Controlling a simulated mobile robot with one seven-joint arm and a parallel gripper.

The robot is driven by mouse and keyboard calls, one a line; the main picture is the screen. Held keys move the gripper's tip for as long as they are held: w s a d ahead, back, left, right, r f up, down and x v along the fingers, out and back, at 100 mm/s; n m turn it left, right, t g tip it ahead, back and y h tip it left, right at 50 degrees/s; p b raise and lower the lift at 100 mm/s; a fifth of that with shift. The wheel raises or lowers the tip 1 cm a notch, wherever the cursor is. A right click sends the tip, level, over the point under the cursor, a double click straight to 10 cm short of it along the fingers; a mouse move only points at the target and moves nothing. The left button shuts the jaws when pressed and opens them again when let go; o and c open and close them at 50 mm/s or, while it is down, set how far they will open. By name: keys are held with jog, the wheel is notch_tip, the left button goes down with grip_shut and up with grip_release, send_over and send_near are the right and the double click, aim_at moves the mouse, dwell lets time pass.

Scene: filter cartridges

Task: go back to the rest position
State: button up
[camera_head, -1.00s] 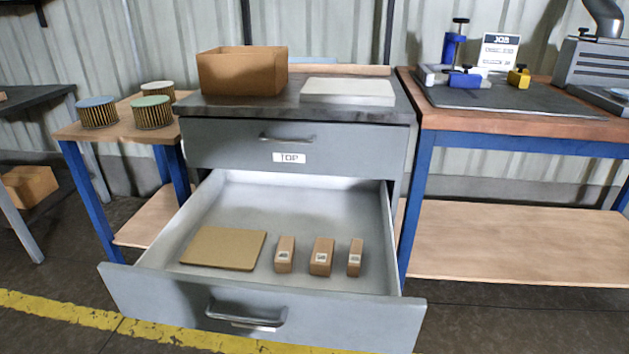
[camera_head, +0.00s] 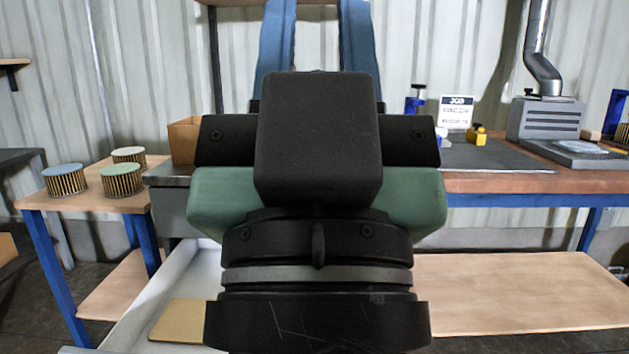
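My gripper (camera_head: 317,12) fills the middle of the head view, with its black and green body toward me and two blue fingers pointing up. My gripper and arm hide most of the drawer unit. To the left of my wrist, part of the open lower drawer (camera_head: 180,285) shows, with a flat tan board (camera_head: 178,322) in it.
Three round filter cartridges (camera_head: 121,180) stand on a small wooden table (camera_head: 45,198) at left. A cardboard box (camera_head: 184,140) is partly hidden behind my gripper.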

notch_tip(320, 180, up, 36)
jog(key=p, duration=3.4)
jog(key=shift+a, duration=0.15)
